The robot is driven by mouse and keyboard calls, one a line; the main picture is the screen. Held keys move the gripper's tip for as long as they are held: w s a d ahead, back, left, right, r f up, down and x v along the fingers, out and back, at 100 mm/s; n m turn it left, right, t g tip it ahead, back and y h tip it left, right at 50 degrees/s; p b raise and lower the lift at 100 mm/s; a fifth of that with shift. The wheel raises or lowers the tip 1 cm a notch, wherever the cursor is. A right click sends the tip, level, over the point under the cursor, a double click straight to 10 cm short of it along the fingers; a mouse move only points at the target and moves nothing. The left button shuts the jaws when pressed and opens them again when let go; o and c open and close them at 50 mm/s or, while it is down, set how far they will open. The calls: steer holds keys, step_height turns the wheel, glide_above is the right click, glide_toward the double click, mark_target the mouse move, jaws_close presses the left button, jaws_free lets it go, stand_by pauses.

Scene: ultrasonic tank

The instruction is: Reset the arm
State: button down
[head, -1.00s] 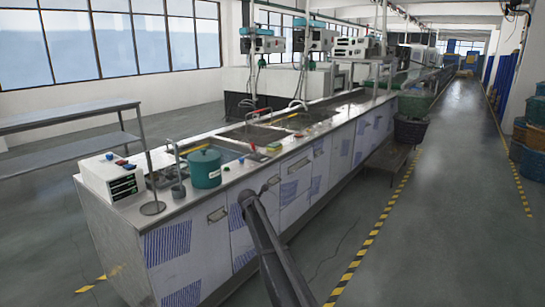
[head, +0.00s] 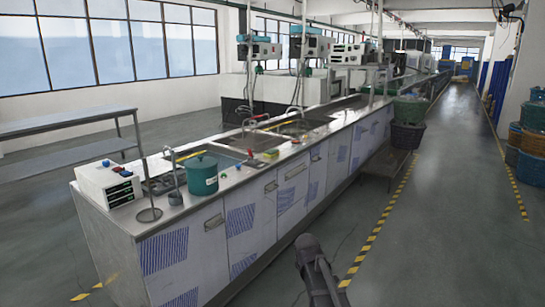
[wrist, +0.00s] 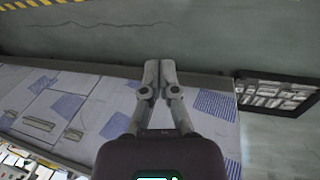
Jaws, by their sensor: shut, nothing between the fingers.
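My gripper (wrist: 158,70) shows in the wrist view with its two grey fingers together and nothing between them. It is in the air, with the panelled front of the long steel counter (wrist: 70,105) and the grey floor behind it. In the head view, part of my dark arm shows at the bottom centre, over the floor to the right of the counter (head: 215,215). The fingers cannot be made out in the head view.
A green pot (head: 202,176) and a white control box (head: 108,184) stand on the counter's near end. Baskets (head: 407,122) stand on a low stand beside the counter farther back. The aisle floor (head: 450,210) on the right is clear.

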steer(key=s+d+m+g+y, duration=0.15)
steer(key=s+m, duration=0.35)
steer(key=s, duration=0.5)
steer(key=s+d+m+g, duration=0.1)
steer(key=s+d+m, duration=0.3)
steer(key=s, duration=0.5)
step_height(320, 180, up, 16)
steer(key=a+m+p, duration=0.1)
steer(key=p, duration=1.5)
steer(key=shift+w+f, duration=0.15)
steer(key=shift+w, duration=0.05)
